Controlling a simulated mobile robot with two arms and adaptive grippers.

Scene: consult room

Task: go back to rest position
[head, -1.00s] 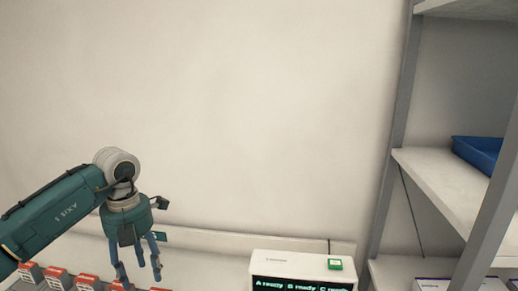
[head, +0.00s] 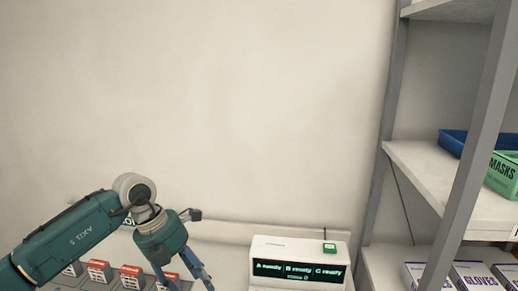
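My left arm comes in from the left, and its teal gripper (head: 186,277) points down near the bottom edge of the head view. Its blue fingers look spread apart with nothing between them, though the tips are partly cut off by the frame. My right gripper is not in view.
A white device (head: 297,248) with a lit display reading A, B and C ready and a green button stands right of the gripper. Several red-and-white boxes (head: 98,271) line the lower left. Shelving at right holds a blue tray (head: 452,142), a MASKS box (head: 502,174) and GLOVES boxes (head: 472,276).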

